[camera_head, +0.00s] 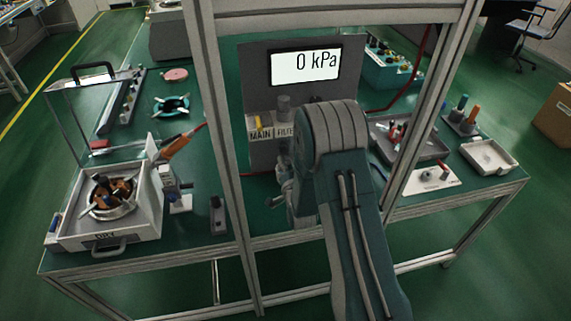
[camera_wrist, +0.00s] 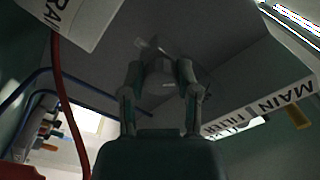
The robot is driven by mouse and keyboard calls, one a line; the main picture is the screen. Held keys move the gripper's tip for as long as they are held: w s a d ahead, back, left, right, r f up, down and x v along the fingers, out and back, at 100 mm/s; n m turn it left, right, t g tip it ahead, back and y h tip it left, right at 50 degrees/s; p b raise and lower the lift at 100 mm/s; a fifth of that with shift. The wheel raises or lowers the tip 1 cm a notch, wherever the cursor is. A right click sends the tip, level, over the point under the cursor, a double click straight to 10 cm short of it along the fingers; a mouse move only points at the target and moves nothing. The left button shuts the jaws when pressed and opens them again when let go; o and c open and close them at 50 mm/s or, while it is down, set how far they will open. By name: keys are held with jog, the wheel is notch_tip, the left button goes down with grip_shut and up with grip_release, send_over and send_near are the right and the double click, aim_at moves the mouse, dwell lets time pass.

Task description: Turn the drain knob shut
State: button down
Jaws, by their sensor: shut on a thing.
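My gripper (camera_wrist: 160,82) is in the middle of the wrist view, with its two fingers on either side of a small grey piece. This piece looks like the drain knob (camera_wrist: 158,68), and my gripper is shut on it. A pale winged part sticks out beyond the fingertips. The knob's turn angle is hard to make out in the dim light. In the head view my arm covers most of this spot, below the FILTER label (camera_head: 286,132). A white plate with a partly cut-off label ending in "RAIN" (camera_wrist: 75,18) is at the upper left of the wrist view.
The grey panel's display (camera_head: 306,65) reads 0 kPa. A MAIN label (camera_head: 261,135) with a yellow handle is beside the filter. A frame post (camera_head: 222,150) stands left of my arm. A red hose (camera_wrist: 68,100) and blue tubes run near my gripper.

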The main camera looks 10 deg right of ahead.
dwell(0.4)
jog(key=shift+c, duration=1.7)
grip_release()
jog(key=shift+w, duration=0.1)
jog(key=s, duration=1.2)
